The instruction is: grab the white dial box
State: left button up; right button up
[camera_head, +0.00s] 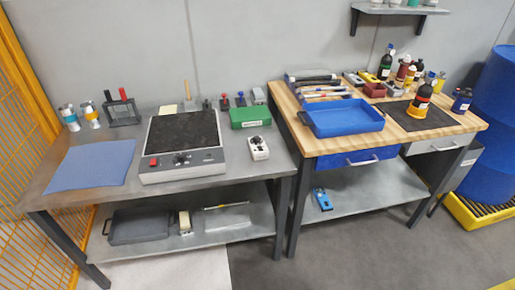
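The white dial box (259,148) lies on the grey metal table (215,192) near its right end. It is a small white block with a dark round dial on its top face. It sits just right of the black-topped hot plate (183,158) and in front of the green box (250,117), apart from both. Neither of my grippers shows in the head view.
A blue mat (90,164) lies at the table's left. A wooden bench (435,132) with a blue tray (343,118) and bottles stands at the right. Orange fencing (30,130) is at far left and blue drums (495,130) at far right. The front floor is clear.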

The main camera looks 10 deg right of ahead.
aim_at(256, 156)
jog(key=i+l+u, duration=0.35)
jog(key=i+l, duration=0.15)
jog(key=l, duration=0.2)
jog(key=i+l+u, duration=0.2)
jog(key=l, duration=0.2)
